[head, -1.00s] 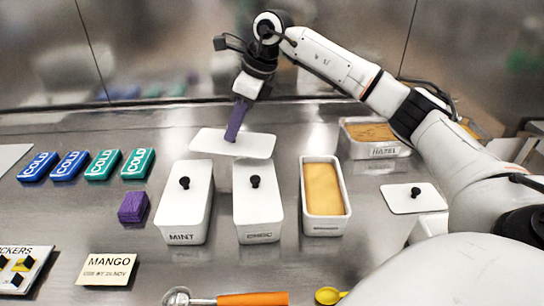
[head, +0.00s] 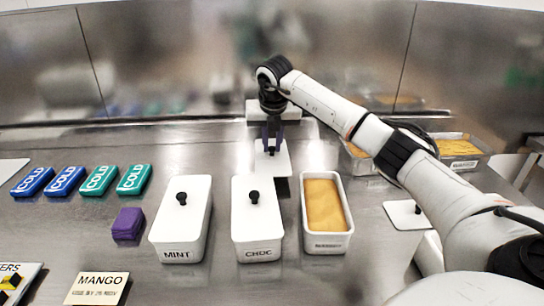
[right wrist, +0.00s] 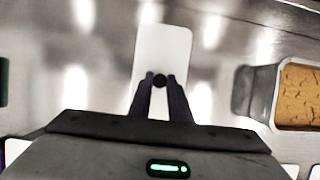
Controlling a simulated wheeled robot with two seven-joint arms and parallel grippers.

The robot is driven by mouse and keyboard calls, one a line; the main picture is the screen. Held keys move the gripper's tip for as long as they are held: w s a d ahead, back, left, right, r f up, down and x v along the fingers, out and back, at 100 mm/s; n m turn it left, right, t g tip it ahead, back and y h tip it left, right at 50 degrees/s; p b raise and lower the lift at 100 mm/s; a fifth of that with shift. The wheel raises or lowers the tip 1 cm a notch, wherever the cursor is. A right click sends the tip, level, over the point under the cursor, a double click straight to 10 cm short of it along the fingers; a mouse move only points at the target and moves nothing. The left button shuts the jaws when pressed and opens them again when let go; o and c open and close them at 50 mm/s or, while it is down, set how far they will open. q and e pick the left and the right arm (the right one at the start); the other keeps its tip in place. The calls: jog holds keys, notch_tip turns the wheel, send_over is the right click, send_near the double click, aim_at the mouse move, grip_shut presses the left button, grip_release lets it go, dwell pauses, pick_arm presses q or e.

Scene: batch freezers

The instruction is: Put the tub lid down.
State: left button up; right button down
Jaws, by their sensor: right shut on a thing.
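A white tub lid (head: 274,167) with a dark knob is behind the CHOC tub (head: 258,222). My right gripper (head: 271,150) points down over it, its purple fingers shut on the knob. In the right wrist view the lid (right wrist: 163,45) extends away from the fingers (right wrist: 160,90), with the dark knob between their tips. I cannot tell whether the lid touches the counter. An open tub (head: 327,242) with yellow contents stands right of the CHOC tub. My left gripper is not in view.
The lidded MINT tub (head: 180,225) stands left of CHOC. A purple block (head: 128,224) and several COLD packs (head: 97,181) lie farther left. Another lid (head: 402,213) lies at right. A filled tub (right wrist: 292,125) is to the right. The counter behind MINT is clear.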

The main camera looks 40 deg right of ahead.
aim_at(272, 152)
jog(key=shift+f, duration=1.85)
jog(key=shift+f, duration=0.1)
jog(key=c, duration=1.6)
grip_release()
jog(key=shift+c, duration=0.2)
jog(key=shift+a+r, duration=0.1)
jog(key=shift+r, duration=0.35)
jog(key=v, duration=1.1)
jog(key=shift+r, duration=0.15)
jog(key=shift+s, duration=0.1)
